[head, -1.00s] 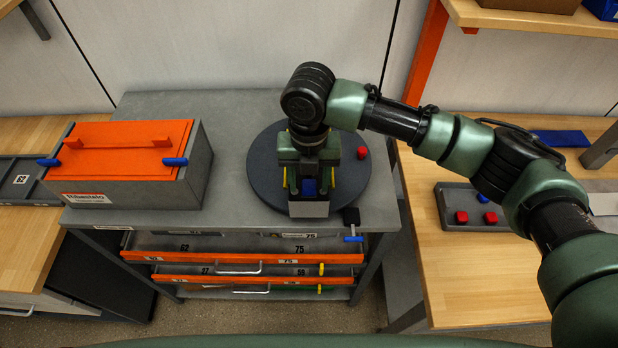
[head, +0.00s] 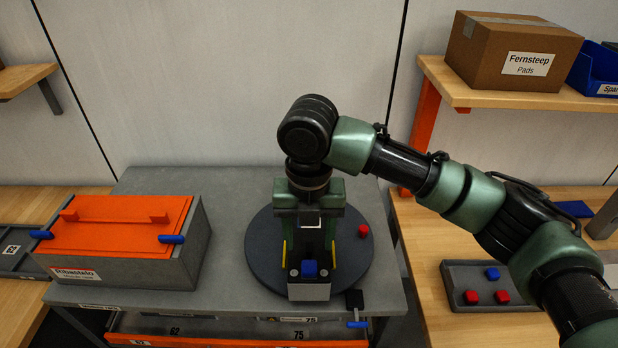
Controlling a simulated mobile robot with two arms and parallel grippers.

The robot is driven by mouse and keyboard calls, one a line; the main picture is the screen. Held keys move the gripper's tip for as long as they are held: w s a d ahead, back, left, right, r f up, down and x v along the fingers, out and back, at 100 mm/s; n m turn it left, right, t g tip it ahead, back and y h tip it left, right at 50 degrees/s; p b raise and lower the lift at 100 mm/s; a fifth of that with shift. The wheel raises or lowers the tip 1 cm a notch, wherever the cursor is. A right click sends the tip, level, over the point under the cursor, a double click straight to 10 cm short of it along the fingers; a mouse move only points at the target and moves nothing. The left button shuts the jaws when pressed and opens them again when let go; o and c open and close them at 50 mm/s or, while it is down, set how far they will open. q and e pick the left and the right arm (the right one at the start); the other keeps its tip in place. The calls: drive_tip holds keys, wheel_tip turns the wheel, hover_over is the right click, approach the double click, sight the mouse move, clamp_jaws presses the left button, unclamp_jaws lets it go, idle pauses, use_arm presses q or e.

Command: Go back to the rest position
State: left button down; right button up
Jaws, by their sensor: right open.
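My right gripper (head: 309,258) hangs over the dark round turntable (head: 268,262) on the grey bench, pointing down. Its yellow-edged fingers are apart, one on each side of a small grey block-shaped unit (head: 309,291) with a blue cube (head: 309,268) on top. From this view I cannot tell whether the fingers touch anything. My right arm reaches in from the right side of the picture. My left gripper is not in view.
A grey box with an orange lid (head: 120,225) and blue latches stands left on the bench. A grey tray (head: 458,290) with red and blue cubes lies on the right table. A cardboard box (head: 512,50) is on the shelf above.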

drive_tip(key=s+a+f+m+t+y, duration=0.2)
drive_tip(key=s+f+m+y, duration=0.5)
drive_tip(key=f+m, duration=0.7)
drive_tip(key=s+d+f+m+t+h, duration=0.1)
drive_tip(key=s+d+f+m+h, duration=0.2)
drive_tip(key=s+d+m, duration=0.6)
drive_tip(key=s+d+f+m+t+h, duration=0.1)
drive_tip(key=s+d+f+m+h, duration=0.35)
drive_tip(key=d+m, duration=0.8)
wheel_tip(320, 180, down, 30)
drive_tip(key=s+d+n+g+b, duration=0.1)
drive_tip(key=s+n+g+b, duration=0.1)
drive_tip(key=s+b, duration=0.1)
drive_tip(key=s+d+f+g+b, duration=0.1)
drive_tip(key=s+d+f+b, duration=0.1)
drive_tip(key=s+f, duration=1.3)
drive_tip(key=shift+s+d+f, duration=0.3)
drive_tip(key=shift+d+f, duration=0.2)
drive_tip(key=shift+f, duration=0.45)
